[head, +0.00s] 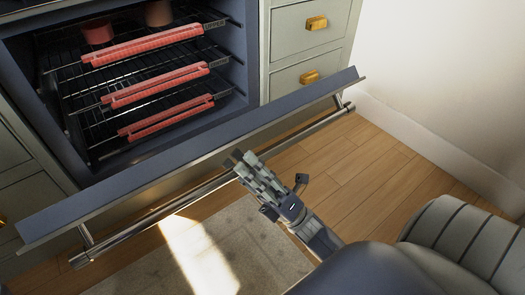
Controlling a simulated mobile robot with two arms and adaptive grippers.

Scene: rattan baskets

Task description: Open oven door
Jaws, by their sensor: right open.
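The oven (75,70) fills the upper left, with its inside showing. The oven door (200,158) is tilted partly down, and its top edge runs from lower left to upper right. A metal bar handle (150,221) runs along the door's outer side. My right gripper (252,170) is open and lies at the door's outer side near the middle of the handle. It overlaps the handle in the picture. I cannot tell whether the fingers touch the handle or the door. My left gripper is not in view.
Several wire racks with red front guards (150,45) sit inside the oven, with reddish pots (97,31) on top. Grey drawers with brass pulls (309,77) stand right of the oven. A rug (255,240) lies on the wooden floor (375,165). A striped rounded object (465,245) is at lower right.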

